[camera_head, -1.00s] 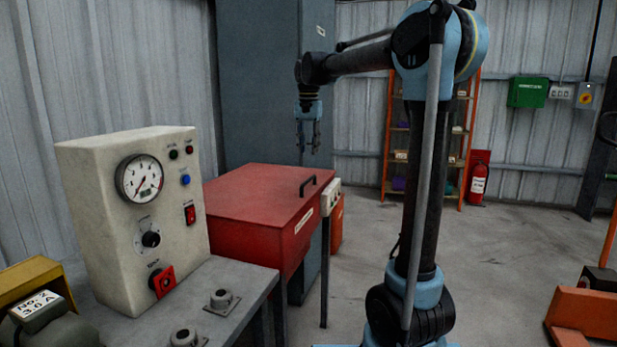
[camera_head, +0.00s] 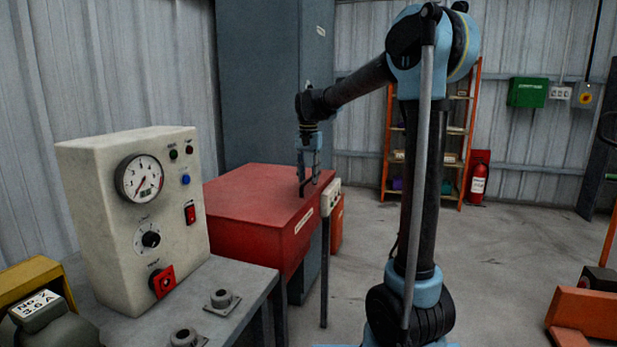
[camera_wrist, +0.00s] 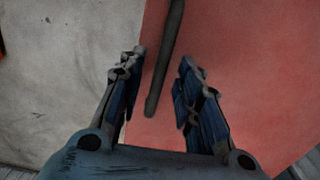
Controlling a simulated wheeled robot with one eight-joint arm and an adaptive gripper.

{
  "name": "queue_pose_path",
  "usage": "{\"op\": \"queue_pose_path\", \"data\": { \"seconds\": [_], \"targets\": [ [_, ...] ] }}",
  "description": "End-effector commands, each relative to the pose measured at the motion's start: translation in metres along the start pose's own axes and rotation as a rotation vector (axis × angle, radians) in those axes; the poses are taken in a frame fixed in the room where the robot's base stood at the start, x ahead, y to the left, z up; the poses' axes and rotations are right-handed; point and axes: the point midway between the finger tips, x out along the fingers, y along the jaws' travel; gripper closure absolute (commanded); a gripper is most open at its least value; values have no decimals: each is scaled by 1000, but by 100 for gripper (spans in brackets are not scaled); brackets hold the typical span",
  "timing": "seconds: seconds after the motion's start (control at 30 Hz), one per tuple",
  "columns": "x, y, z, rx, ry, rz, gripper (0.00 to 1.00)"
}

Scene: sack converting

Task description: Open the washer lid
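The washer is a red box, and its flat red lid (camera_head: 258,190) is shut. It also fills the right of the wrist view (camera_wrist: 240,60). A dark bar handle (camera_wrist: 166,62) stands on the lid near its right edge; in the head view my gripper partly hides it. My gripper (camera_head: 308,182) points down at the handle. In the wrist view its two fingers (camera_wrist: 160,82) are apart, with the handle's bar between them. A gap shows on both sides of the bar, and I see no contact.
A cream control box (camera_head: 130,220) with a gauge stands on a grey bench (camera_head: 252,290) in front of the washer. A tall blue-grey cabinet (camera_head: 258,80) rises behind it. A small switch box (camera_head: 331,197) sits at the washer's right.

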Motion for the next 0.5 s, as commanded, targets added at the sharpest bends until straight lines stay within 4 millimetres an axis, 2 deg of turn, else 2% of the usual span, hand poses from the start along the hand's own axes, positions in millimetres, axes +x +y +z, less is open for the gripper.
{"op": "queue_pose_path", "data": {
  "seconds": [0.03, 0.07, 0.17, 0.2, 0.5],
  "targets": [
    [0, 0, 0, 0, 0, 0, 68],
    [0, 0, 0, 0, 0, 0, 73],
    [0, 0, 0, 0, 0, 0, 96],
    [0, 0, 0, 0, 0, 0, 100],
    [-3, -1, 0, 0, 0, 0, 100]
  ]
}}
